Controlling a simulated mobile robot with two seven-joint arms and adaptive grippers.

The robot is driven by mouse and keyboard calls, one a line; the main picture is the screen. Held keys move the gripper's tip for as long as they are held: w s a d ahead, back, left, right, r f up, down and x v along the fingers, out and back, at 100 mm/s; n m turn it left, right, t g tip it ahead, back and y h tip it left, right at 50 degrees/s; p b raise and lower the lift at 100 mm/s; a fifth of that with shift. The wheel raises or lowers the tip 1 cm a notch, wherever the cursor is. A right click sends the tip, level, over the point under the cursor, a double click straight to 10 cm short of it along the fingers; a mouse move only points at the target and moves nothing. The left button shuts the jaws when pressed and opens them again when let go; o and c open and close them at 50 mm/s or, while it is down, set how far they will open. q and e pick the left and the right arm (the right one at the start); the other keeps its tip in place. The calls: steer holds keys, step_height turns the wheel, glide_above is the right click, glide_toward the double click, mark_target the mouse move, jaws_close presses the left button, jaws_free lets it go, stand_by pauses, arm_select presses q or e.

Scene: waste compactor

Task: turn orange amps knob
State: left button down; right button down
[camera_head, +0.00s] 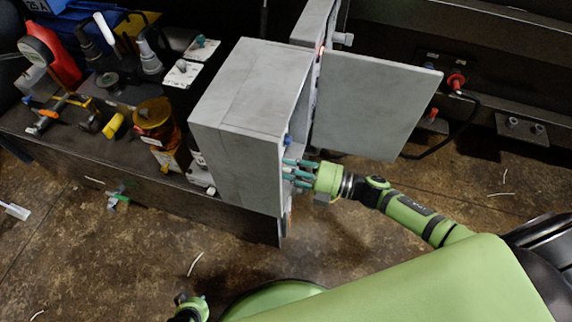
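A grey metal box (235,110) stands on the bench edge, with its grey door (375,100) swung open to the right. My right gripper (294,173) reaches in from the right, its teal fingertips at the open front of the box. The box's side wall hides what is at the fingertips, and the finger gap is unclear. The orange amps knob cannot be made out; the box's front faces away from the view. A small blue part (288,140) shows just above the fingers. My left gripper (191,302) is low at the bottom left, away from the box, too small to judge.
The dark bench (120,175) left of the box holds several tools, an amber jar (153,118) and a yellow cylinder (114,125). A red knob (456,81) sits on the dark machine at the right. The brown floor below the bench is mostly clear.

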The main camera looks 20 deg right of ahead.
steer(key=shift+s+a+f+m, duration=0.1)
steer(key=shift+s+f+m, duration=0.1)
steer(key=shift+m, duration=0.1)
steer(key=c, duration=1.1)
jaws_free()
steer(key=shift+r, duration=0.1)
steer(key=shift+o, duration=0.2)
steer(key=shift+r, duration=0.1)
steer(key=shift+w, duration=0.1)
steer(key=v, duration=1.2)
